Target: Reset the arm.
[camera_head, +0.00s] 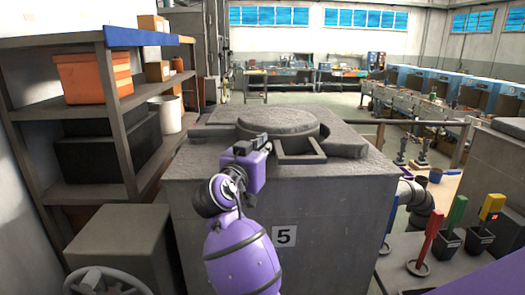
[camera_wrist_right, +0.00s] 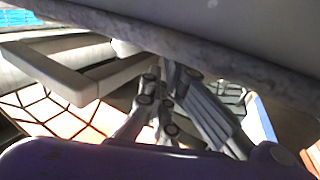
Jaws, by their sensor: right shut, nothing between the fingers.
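My purple right arm reaches up in front of the big grey block-shaped furnace marked 5 (camera_head: 340,215). My right gripper (camera_head: 255,143) is at the upper front edge of the furnace, by its round lid (camera_head: 277,122) and just left of the square lid handle (camera_head: 300,151). In the right wrist view the fingers (camera_wrist_right: 160,100) are close together with nothing between them, and the handle (camera_wrist_right: 75,85) shows to their left. The lid sits over the furnace top. I cannot tell whether the gripper touches the handle. My left gripper is not in view.
A shelf (camera_head: 117,110) with an orange bin (camera_head: 92,77) and dark boxes stands at the left. A handwheel (camera_head: 92,282) is at the lower left. Red (camera_head: 428,240), green (camera_head: 455,217) and yellow (camera_head: 490,208) handled tools stand at the right. Open floor lies behind.

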